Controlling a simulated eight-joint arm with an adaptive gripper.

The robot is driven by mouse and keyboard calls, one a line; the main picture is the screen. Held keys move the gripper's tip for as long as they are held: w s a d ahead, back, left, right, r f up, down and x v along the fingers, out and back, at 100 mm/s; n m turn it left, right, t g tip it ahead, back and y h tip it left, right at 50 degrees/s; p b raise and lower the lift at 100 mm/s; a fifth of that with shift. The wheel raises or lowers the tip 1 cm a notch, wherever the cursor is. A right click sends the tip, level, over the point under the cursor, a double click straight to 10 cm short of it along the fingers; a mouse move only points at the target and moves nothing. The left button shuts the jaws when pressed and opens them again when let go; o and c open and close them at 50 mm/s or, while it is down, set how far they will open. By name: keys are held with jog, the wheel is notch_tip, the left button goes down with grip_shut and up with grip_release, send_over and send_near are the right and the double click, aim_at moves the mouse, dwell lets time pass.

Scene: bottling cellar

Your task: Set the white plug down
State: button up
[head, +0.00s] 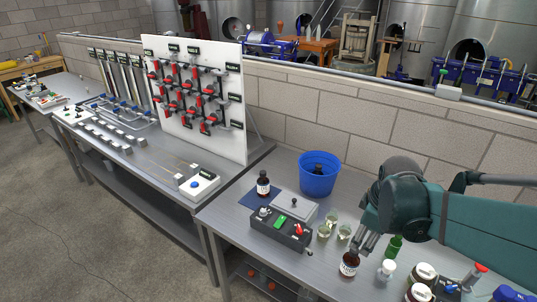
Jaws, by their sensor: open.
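A small white piece (387,267), which looks like the white plug, stands on the metal bench at the lower right, in front of a green bottle (394,246). My gripper (362,247) points down over the bench, left of the white piece and apart from it. It is open, and I see nothing held in it. A brown bottle (349,265) with a white label stands just below the fingers. Whether the fingertips touch or straddle this bottle is too small to tell.
Glass beakers (325,229), a grey device (281,229), a brown bottle on a blue mat (247,198) and a blue bucket (318,181) stand left of my gripper. Dark jars with pale lids (425,273) crowd the lower right. Bare bench (318,280) shows at the front.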

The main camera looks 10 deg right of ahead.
jog(key=s+a+r+m+t, duration=0.1)
jog(key=a+r+m, duration=0.3)
jog(key=a, duration=0.5)
jog(key=s+a+r+m+t+y, duration=0.1)
jog(key=s+a+r+m+t, duration=0.1)
jog(key=a, duration=0.6)
jog(key=shift+s+a+r+m+t, duration=0.35)
jog(key=shift+r+m+t, duration=0.45)
jog(key=shift+r+m, duration=0.65)
jog(key=shift+r+n, duration=0.15)
jog(key=shift+n, duration=0.1)
